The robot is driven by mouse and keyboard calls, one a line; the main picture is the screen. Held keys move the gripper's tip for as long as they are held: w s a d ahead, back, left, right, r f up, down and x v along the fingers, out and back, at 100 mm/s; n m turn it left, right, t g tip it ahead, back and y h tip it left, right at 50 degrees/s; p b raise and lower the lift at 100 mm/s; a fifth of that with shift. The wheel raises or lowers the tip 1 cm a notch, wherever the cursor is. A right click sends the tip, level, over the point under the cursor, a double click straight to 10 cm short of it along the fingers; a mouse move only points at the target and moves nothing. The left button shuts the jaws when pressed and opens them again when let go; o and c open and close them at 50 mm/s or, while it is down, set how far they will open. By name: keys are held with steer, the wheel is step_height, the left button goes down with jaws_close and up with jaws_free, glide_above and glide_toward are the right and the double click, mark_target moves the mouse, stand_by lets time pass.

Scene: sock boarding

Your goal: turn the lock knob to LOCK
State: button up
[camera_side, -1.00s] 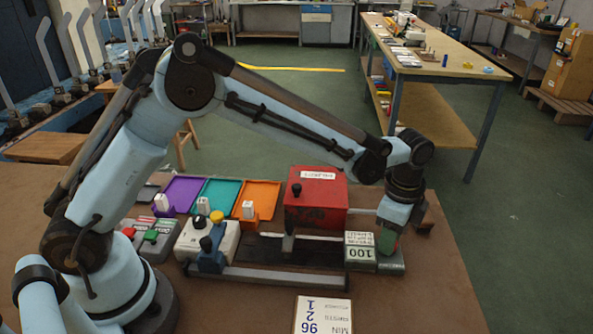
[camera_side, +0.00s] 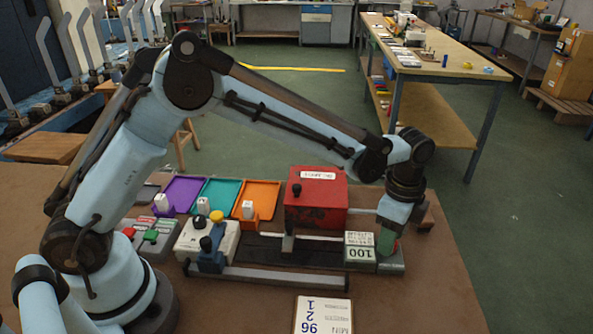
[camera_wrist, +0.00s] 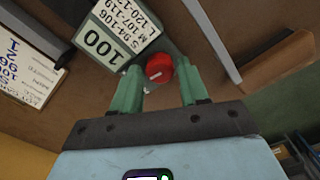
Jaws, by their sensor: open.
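The red lock knob (camera_wrist: 159,69) shows in the wrist view with a short pale mark on its top. It appears between the two green fingertips of my gripper (camera_wrist: 158,66), with a gap on each side. The fingers are open and hold nothing. In the side view my gripper (camera_side: 387,241) points down over the grey block (camera_side: 392,263) at the right end of the rail. Only a sliver of red shows beside the finger there. The LOCK lettering cannot be read.
A white box marked 100 (camera_side: 360,252) stands close left of my gripper; it also shows in the wrist view (camera_wrist: 116,33). A red housing (camera_side: 316,200) stands behind to the left. A sign card (camera_side: 322,315) lies in front. The table's front right is clear.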

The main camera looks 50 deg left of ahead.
step_height(320, 180, up, 12)
stand_by(0.5)
steer(key=shift+f, duration=0.1)
steer(key=shift+o, duration=1.4)
step_height(320, 180, down, 12)
steer(key=n, duration=0.9)
steer(key=shift+f, duration=0.1)
steer(key=shift+c, duration=0.2)
steer(key=c, duration=1)
